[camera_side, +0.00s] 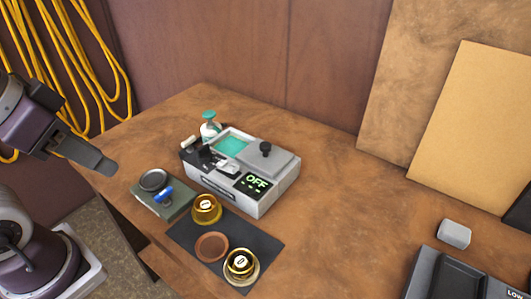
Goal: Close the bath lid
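The bath (222,188) is a light grey box on the brown wooden table, with a green "OFF" display on its front right. Its grey lid (280,161), with a black knob on top, sits over the right part of the box. The rectangular opening at the left of the lid shows teal liquid (231,146). My gripper (104,166) is at the left of the view, above the table's left edge, well apart from the bath and lid. Only one flat grey finger shows clearly, so its opening cannot be told.
A green-capped bottle (209,126) stands behind the bath's left end. A grey-green box (150,201) with a round dish and blue item sits front left. A dark mat (237,275) in front holds brass pieces. A small grey block (454,233) lies right. Table between is clear.

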